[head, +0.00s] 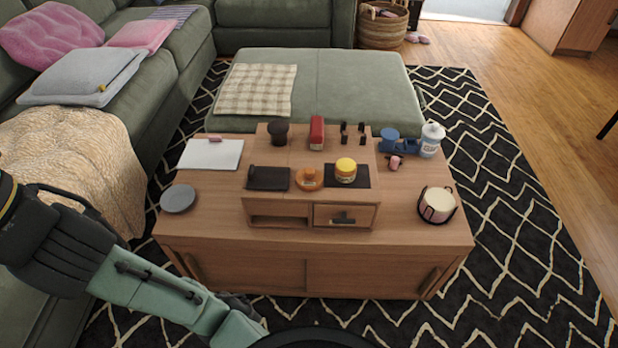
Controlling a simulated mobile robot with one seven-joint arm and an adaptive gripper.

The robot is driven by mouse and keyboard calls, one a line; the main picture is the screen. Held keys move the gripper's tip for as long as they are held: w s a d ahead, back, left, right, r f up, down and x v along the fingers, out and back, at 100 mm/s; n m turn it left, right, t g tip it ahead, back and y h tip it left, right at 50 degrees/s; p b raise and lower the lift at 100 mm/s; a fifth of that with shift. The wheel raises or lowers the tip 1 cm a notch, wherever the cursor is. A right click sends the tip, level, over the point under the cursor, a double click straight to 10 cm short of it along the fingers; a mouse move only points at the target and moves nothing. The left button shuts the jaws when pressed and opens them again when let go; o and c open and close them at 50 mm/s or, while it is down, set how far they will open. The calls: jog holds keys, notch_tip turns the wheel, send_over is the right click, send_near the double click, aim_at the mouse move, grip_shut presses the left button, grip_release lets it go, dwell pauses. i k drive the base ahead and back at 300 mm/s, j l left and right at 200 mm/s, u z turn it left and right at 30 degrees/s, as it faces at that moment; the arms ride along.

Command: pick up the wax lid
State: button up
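No thing in the head view can be named for certain as the wax lid. A small jar with a yellow top (346,166) stands on a dark mat on the raised part of the wooden coffee table (225,253). Left of it lies a round orange piece (309,180), too small to make out well. My arm reaches in from the left edge to the bottom, in front of the table. A dark part past its pale green link may be my gripper (243,304). It is mostly hidden, its fingers cannot be made out, and it is clear of the tabletop things.
The table also holds a grey plate (178,198), a white board (211,154), a dark cup (278,132), a red box (317,132), a blue tape dispenser (395,143), a white bottle (431,139) and a candle in a black holder (437,206). A green sofa stands left, an ottoman (350,90) behind.

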aim_at(309, 179)
jog(key=i+j+z, duration=0.3)
jog(key=j, duration=0.25)
jog(key=i+j+z, duration=0.15)
jog(key=j, duration=0.15)
jog(key=j+z, duration=0.15)
jog(key=j, duration=0.15)
jog(key=i, duration=0.05)
